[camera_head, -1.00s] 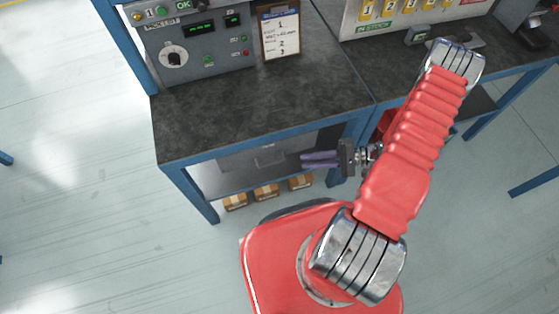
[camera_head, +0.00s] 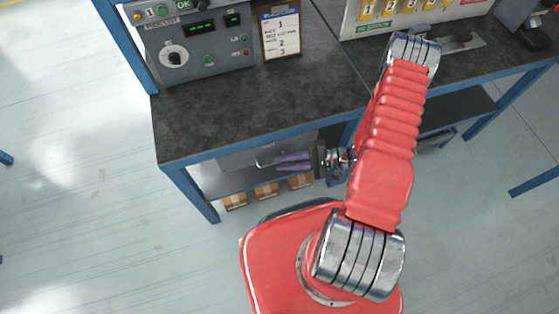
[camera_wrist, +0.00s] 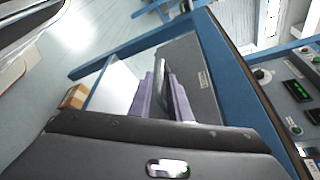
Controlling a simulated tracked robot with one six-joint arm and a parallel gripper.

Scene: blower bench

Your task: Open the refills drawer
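The grey drawer (camera_head: 232,161) sits under the left bench top and looks shut. In the wrist view its grey front (camera_wrist: 192,62) carries a small label (camera_wrist: 203,79), too small to read. A bar handle shows in the head view (camera_head: 264,164), just left of my fingertips. In the wrist view the handle (camera_wrist: 162,82) looks dark and lies between my two purple fingers. My gripper (camera_head: 282,162) points left at the handle, with a gap between its fingers (camera_wrist: 165,88). I cannot tell whether either finger touches the handle.
Blue bench legs and a lower shelf (camera_head: 215,184) surround the drawer, with several cardboard boxes (camera_head: 266,191) below. The dark bench top (camera_head: 250,110) overhangs it and holds a control panel (camera_head: 195,48) and a clipboard (camera_head: 280,33).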

